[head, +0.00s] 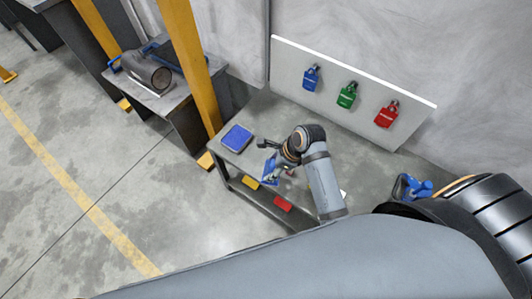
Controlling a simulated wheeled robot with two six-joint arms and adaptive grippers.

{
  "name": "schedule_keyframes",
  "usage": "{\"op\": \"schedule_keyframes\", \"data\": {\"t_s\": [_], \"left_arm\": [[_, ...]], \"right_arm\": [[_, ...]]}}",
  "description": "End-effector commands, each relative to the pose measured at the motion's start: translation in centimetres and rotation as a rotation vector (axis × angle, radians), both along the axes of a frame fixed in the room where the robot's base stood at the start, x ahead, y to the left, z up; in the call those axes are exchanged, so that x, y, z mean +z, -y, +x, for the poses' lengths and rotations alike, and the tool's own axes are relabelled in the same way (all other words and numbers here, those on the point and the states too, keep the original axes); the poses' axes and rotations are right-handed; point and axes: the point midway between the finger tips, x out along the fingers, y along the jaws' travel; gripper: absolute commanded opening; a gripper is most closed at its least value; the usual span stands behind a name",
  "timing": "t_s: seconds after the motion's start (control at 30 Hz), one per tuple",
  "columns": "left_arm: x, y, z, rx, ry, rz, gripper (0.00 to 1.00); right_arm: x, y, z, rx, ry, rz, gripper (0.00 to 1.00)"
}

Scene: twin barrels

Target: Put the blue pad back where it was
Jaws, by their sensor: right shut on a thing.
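My right gripper (274,162) is over the front part of the grey work table, its arm reaching in from the lower right. It is shut on a small blue piece (269,171), which looks like the blue pad; the fingers partly cover it. I cannot tell whether the piece touches the table. A flat blue square with a dark edge (237,138) lies on the table's left end, left of the gripper and apart from it. My left gripper is not in view.
A white board behind the table holds blue (311,77), green (347,94) and red (386,113) padlocks. Yellow (250,182) and red (283,204) pieces sit lower at the table's front. A blue object (411,187) is at right. A yellow post (190,65) stands left.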

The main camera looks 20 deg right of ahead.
Motion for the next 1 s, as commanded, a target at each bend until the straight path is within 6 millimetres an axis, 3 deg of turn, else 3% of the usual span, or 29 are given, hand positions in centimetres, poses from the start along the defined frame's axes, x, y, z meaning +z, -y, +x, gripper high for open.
{"op": "schedule_keyframes", "data": {"t_s": [0.2, 0.4, 0.7, 0.9, 1.0], "left_arm": [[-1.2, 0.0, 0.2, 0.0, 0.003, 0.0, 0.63], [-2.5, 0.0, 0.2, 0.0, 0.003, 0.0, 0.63], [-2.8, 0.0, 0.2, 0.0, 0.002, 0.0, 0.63], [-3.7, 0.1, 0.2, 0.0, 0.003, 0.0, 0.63], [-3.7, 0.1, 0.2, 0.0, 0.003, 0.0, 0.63]], "right_arm": [[-3.0, 1.1, 6.6, -0.001, 0.003, -0.003, 0.32], [-7.0, 1.7, 10.0, -0.001, 0.0, -0.001, 0.32], [-8.5, 1.9, 11.4, 0.0, 0.001, 0.0, 0.32], [-11.6, 1.9, 11.7, -0.002, -0.001, 0.0, 0.32], [-11.9, 1.9, 11.8, -0.001, 0.002, -0.001, 0.32]]}}
